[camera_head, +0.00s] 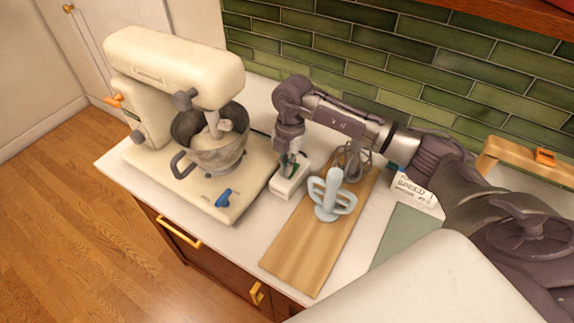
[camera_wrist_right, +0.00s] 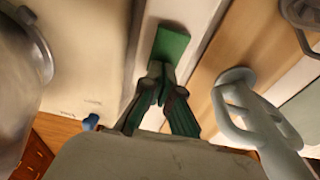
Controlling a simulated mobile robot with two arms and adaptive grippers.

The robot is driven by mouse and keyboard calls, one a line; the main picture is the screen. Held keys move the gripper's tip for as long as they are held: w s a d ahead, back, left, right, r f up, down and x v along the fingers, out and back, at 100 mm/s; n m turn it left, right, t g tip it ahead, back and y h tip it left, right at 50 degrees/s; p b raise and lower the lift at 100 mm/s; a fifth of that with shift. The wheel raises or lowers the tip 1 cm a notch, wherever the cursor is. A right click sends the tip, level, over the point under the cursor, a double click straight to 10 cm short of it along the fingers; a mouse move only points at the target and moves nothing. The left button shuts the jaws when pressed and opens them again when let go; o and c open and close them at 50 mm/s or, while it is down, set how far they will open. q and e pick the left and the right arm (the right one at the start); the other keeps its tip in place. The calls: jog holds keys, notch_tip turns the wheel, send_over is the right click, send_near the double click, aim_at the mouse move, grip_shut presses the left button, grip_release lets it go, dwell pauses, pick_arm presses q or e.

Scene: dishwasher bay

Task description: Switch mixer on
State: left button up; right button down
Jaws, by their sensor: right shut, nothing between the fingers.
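The cream stand mixer (camera_head: 172,65) stands at the left of the counter, its head lowered over a metal bowl (camera_head: 208,150). It has an orange lever (camera_head: 114,101) on its side and a blue knob (camera_head: 224,198) on its base; the knob also shows in the right wrist view (camera_wrist_right: 90,122). A small white box (camera_head: 287,187) with a green rocker (camera_wrist_right: 172,44) lies beside the base. My right gripper (camera_head: 289,166) is shut and empty, its tips (camera_wrist_right: 161,72) at the rocker's edge. I cannot tell whether they touch. My left gripper is out of view.
Right of the box lies a wooden board (camera_head: 300,252) with a pale blue beater (camera_head: 331,196) and a wire whisk (camera_head: 354,160). A white card reading SPEED (camera_head: 414,190) and a green mat (camera_head: 402,238) are farther right. A green tiled wall (camera_head: 400,62) closes the back.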

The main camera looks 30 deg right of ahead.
jog(key=shift+d, duration=0.1)
jog(key=shift+w+d+r, duration=0.2)
jog(key=shift+w+d, duration=0.2)
jog(key=shift+d, duration=0.2)
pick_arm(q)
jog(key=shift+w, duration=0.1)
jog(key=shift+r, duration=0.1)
pick_arm(e)
jog(key=shift+r, duration=0.15)
